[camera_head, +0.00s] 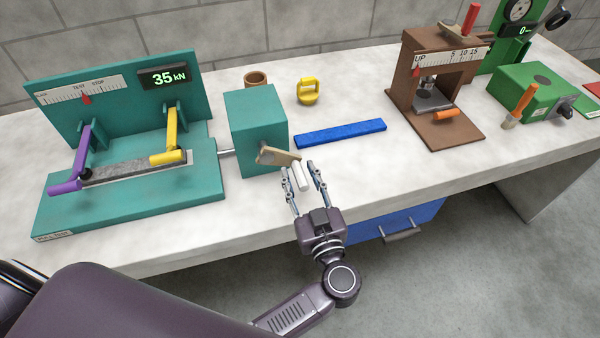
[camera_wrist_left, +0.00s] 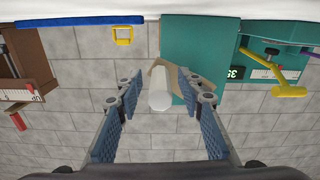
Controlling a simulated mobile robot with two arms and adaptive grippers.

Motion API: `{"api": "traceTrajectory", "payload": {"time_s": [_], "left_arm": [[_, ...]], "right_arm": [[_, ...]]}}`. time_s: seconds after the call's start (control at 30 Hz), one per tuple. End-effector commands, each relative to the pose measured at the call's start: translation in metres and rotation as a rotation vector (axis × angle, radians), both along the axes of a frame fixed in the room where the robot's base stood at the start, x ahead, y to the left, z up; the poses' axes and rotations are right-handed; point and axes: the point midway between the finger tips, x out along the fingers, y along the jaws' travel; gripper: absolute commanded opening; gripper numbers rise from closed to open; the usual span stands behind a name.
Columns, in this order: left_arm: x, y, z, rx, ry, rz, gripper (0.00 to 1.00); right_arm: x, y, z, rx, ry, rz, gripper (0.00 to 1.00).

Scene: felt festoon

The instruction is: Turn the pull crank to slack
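The pull crank has a tan arm (camera_head: 279,156) on the front of a teal box (camera_head: 259,132) and a white handle (camera_head: 301,175) at its outer end. In the left wrist view the white handle (camera_wrist_left: 160,88) shows end-on, in front of the tan arm. My left gripper (camera_head: 304,180) is open, with its fingers on either side of the handle. In the wrist view there are gaps between both fingers and the handle. The teal pull rig's display (camera_head: 164,77) reads 35 kN, and its red pointer (camera_head: 85,98) is near TEST. My right gripper is not in view.
Purple (camera_head: 65,187) and yellow (camera_head: 164,158) levers hold a grey strip on the rig. A blue bar (camera_head: 341,133), yellow weight (camera_head: 308,91) and brown press (camera_head: 438,110) stand to the right. A blue drawer (camera_head: 395,222) is below the table edge.

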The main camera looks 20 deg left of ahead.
Motion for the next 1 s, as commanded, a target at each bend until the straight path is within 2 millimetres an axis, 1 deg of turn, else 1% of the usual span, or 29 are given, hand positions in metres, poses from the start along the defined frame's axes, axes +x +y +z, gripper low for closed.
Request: {"api": "traceTrajectory", "payload": {"time_s": [0.23,0.53,1.0], "left_arm": [[0.0007,0.0006,0.0000,-0.001,-0.001,0.000,0.34],[0.0004,0.0004,0.0000,-0.001,-0.001,0.000,0.01],[0.0004,0.0022,0.0018,-0.016,-0.010,0.001,0.00]], "right_arm": [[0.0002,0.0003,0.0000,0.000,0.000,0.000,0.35],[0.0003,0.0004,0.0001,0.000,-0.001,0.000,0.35],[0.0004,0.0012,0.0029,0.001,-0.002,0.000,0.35]]}}
